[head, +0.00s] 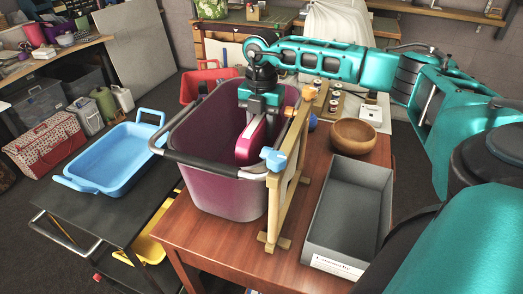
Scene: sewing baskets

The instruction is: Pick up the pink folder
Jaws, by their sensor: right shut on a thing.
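The pink folder (248,144) is a rounded pink item with a pale edge, held inside the large maroon basket (205,140). My right gripper (260,110) reaches down into the basket from above and is shut on the top of the folder. The folder hangs tilted near the basket's right wall. Its lower end is inside the basket, and I cannot tell whether it touches the bottom. My left gripper is not in view.
The basket stands on a wooden table (215,240). A wooden frame (286,180) stands close to its right. A grey box (350,215) and a wooden bowl (353,135) are further right. A blue tray (110,158) lies on the dark table at left. A red basket (200,82) is behind.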

